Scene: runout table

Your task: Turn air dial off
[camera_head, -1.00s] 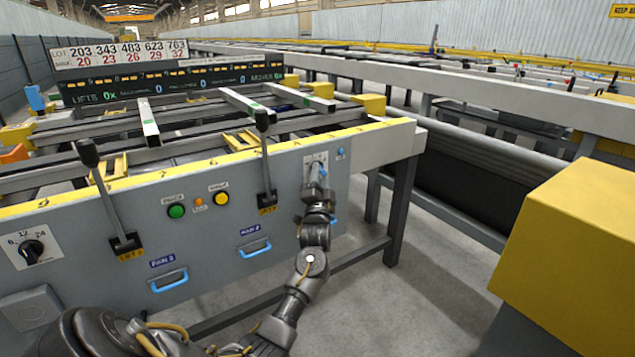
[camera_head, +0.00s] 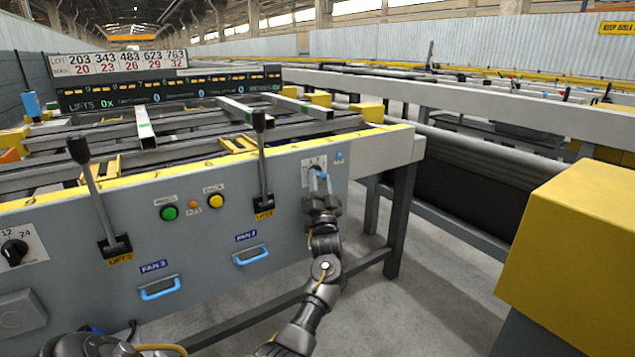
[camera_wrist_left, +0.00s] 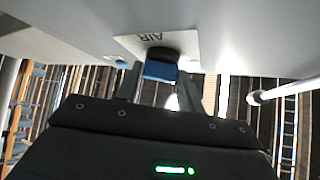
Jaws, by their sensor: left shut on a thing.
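The air dial's white label plate (camera_head: 307,165) is at the right end of the grey control panel in the head view. The plate also shows in the left wrist view, where it reads AIR upside down (camera_wrist_left: 190,42). The black dial (camera_wrist_left: 164,52) has a blue grip (camera_wrist_left: 160,71) between my left fingers. My left gripper (camera_head: 318,178) is at the dial and shut on it; it also shows in the left wrist view (camera_wrist_left: 160,84). The gripper hides most of the dial in the head view, so its pointer setting cannot be read. My right gripper is not in view.
Two black lift levers (camera_head: 97,195) (camera_head: 262,160) stand up from the panel. Green (camera_head: 169,213) and yellow (camera_head: 216,201) buttons and blue fan handles (camera_head: 160,288) (camera_head: 251,254) are left of my arm. A yellow box (camera_head: 580,250) stands at the right.

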